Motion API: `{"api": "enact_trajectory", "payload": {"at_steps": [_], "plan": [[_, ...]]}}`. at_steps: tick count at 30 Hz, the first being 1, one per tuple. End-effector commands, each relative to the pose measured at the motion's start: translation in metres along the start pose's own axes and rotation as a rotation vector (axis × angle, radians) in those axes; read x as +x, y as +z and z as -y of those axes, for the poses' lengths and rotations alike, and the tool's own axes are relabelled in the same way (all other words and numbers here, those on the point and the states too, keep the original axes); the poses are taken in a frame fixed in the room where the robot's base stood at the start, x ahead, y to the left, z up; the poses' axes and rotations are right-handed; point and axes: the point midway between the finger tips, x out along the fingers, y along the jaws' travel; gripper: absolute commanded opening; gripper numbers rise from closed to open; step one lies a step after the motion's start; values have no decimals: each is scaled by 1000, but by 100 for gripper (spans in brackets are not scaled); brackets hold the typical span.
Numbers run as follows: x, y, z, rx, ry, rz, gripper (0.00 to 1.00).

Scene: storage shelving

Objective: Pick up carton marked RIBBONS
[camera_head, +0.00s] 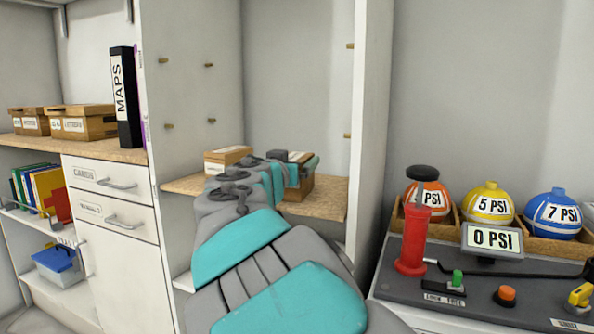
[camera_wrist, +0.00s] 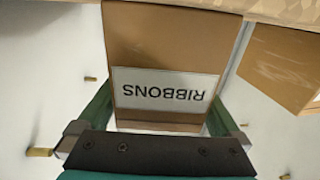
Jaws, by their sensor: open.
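The carton marked RIBBONS (camera_wrist: 170,45) is brown with a white label, and its lettering is upside down in the wrist view. My gripper (camera_wrist: 160,106) is open, with one green finger at each side of the carton's lower part in that view. I cannot tell whether the fingers touch it. In the head view, my gripper (camera_head: 296,168) is at a brown carton (camera_head: 300,189) on the wooden shelf, and my arm and fingers hide much of it. Its label does not show there.
Another carton (camera_head: 228,156) stands to the left on the same shelf (camera_head: 325,200); a neighbouring carton (camera_wrist: 285,65) shows in the wrist view. A white upright panel (camera_head: 368,120) bounds the shelf on the right. A red pump (camera_head: 412,240) stands on the bench at right.

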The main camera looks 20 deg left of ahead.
Motion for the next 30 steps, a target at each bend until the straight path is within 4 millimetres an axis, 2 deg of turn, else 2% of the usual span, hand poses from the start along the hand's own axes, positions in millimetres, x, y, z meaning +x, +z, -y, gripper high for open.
{"api": "enact_trajectory", "payload": {"at_steps": [4,24,30], "plan": [[0,0,0,0,0,0,99],[0,1,0,-1,0,0,24],[0,0,0,-1,0,0,24]]}}
